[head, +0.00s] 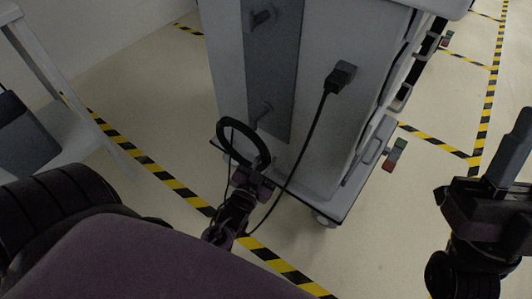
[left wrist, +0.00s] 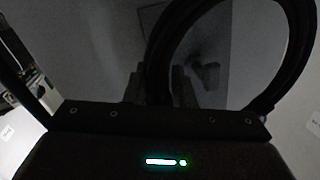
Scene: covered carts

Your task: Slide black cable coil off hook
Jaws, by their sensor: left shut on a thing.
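The black cable coil (head: 222,136) is a ring in front of the cart's dark side panel (head: 276,60). My left gripper (head: 250,178) is shut on the coil's lower part. In the left wrist view the coil (left wrist: 285,75) arches up large from the gripper (left wrist: 165,90). The lower hook (head: 264,109) sticks out of the panel just above the coil's upper right. The hook (left wrist: 206,73) shows through the ring's opening in the left wrist view; I cannot tell whether the coil still touches it. My right gripper (head: 490,180) is at the far right, apart from the cart; its jaw state is unclear.
A black cable hangs from a plug (head: 342,76) on the cart (head: 325,130) down past the coil. An upper hook (head: 262,18) is on the same panel. A grey table (head: 80,145) with a dark bag-like thing (head: 25,135) stands left. Yellow-black floor tape (head: 150,165) crosses open floor.

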